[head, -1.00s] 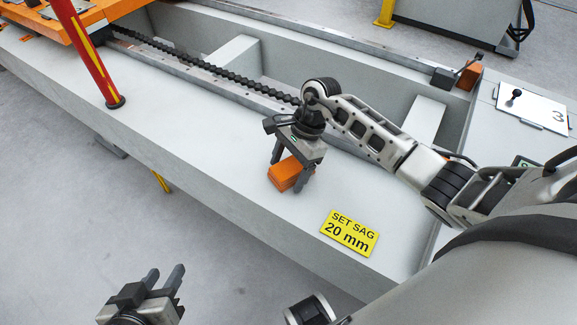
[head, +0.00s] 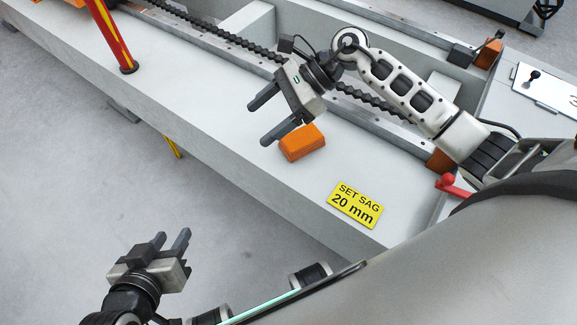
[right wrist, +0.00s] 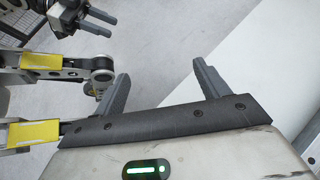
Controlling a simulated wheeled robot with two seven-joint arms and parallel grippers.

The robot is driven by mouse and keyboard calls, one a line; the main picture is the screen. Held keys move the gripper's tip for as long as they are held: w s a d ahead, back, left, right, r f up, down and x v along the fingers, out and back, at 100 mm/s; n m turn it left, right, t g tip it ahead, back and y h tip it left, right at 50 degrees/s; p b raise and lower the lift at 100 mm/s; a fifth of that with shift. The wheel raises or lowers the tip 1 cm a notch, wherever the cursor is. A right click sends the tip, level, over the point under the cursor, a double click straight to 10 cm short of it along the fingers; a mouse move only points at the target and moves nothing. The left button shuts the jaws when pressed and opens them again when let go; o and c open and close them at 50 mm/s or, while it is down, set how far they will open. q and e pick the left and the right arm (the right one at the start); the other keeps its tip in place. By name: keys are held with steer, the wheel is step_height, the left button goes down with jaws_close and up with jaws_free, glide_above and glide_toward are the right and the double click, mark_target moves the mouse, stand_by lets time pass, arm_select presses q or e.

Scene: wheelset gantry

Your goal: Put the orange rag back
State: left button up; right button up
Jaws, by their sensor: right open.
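The orange rag (head: 302,143) is a small folded block lying on the light grey top of the gantry beam (head: 215,110). My right gripper (head: 256,122) is above the beam, just left of the rag, open and empty with its fingers pointing to the lower left. In the right wrist view its two fingers (right wrist: 160,88) are spread with nothing between them. My left gripper (head: 170,243) is at the lower left, over the floor and away from the beam. Its two fingers are apart and nothing shows between them.
A yellow "SET SAG 20 mm" plate (head: 355,204) lies right of the rag. A black chain (head: 222,47) runs along the channel behind. A red and yellow post (head: 112,38) stands on the beam at left. A red-handled part (head: 453,185) and orange blocks (head: 488,53) are at right.

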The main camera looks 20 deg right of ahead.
steer(key=a+r+m+t+y, duration=0.35)
steer(key=m+t, duration=0.25)
steer(key=m, duration=0.4)
steer(key=a+r+m+t+y, duration=0.25)
steer(key=r+m+t, duration=0.3)
steer(key=m, duration=0.45)
steer(key=s+d+f+m+t+h, duration=0.25)
steer(key=f+m+h, duration=0.3)
steer(key=m, duration=0.65)
steer(key=s+d+f+m+t+h, duration=0.1)
steer(key=d+f+m+h, duration=0.2)
steer(key=f+m+h, duration=0.55)
steer(key=s+a+f+m+g+y, duration=0.1)
steer(key=s+a+f+m+g, duration=0.1)
steer(key=s+m+g, duration=0.4)
steer(key=s+f+m, duration=0.1)
steer(key=s+m, duration=0.2)
steer(key=m, duration=0.1)
steer(key=shift+a+f+y, duration=0.15)
steer(key=shift+f+y, duration=0.2)
steer(key=shift+y, duration=0.05)
